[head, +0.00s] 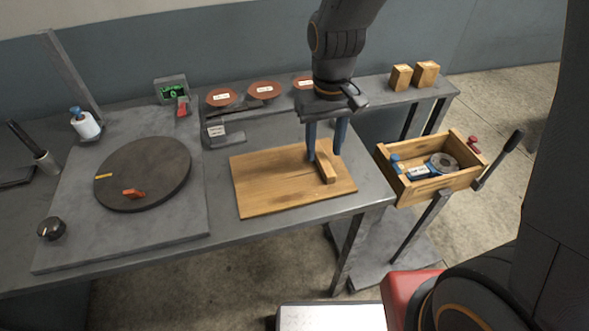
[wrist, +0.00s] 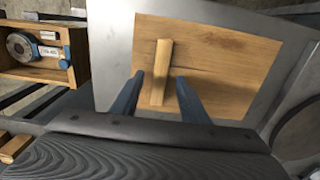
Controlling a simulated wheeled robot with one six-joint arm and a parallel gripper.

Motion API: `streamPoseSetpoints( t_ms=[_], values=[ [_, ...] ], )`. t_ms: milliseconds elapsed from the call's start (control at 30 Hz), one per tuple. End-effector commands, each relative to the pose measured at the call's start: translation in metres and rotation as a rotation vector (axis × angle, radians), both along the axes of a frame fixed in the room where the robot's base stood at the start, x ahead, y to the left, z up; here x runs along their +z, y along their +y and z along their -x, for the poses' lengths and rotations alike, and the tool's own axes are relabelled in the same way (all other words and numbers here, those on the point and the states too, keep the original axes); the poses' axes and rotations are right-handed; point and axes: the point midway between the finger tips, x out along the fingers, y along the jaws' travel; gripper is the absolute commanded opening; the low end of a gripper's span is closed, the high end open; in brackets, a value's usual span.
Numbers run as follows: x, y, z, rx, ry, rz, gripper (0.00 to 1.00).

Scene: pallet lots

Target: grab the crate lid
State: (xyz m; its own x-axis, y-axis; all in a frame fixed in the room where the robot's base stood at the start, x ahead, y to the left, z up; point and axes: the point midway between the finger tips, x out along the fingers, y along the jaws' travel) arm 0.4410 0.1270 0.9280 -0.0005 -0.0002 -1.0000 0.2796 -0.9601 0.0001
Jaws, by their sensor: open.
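The crate lid (head: 270,191) is a flat wooden board with a raised wooden bar handle (head: 325,167) on top. It lies flat on the grey table near its right front corner. My gripper (head: 325,158) is above the lid, pointing down, with its two blue fingers apart around the bar. In the wrist view the lid (wrist: 222,67) fills the middle, and the bar handle (wrist: 161,72) shows between the open fingertips of my gripper (wrist: 160,77), nearer the left one. I cannot tell whether either finger touches the bar.
An open wooden crate (head: 432,187) with a tape roll and small items stands on a stand right of the table. A dark turntable disc (head: 143,174) is on the left. Several red discs line the back, beside two wooden blocks (head: 426,74). A small label holder (head: 225,138) stands behind the lid.

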Motion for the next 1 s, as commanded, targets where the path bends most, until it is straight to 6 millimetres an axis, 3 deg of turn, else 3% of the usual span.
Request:
streamPoseSetpoints(
  t_ms=[233, 533, 767, 1000],
  values=[
    [-0.026, -0.001, 0.001, -0.003, 0.002, 0.001, 0.41],
    [-0.029, -0.001, 0.0, -0.004, -0.001, 0.0, 0.41],
    [-0.029, -0.001, 0.0, -0.004, -0.001, 0.0, 0.02],
    [-0.028, 0.0, 0.0, -0.003, -0.001, 0.0, 0.0]
  ],
)
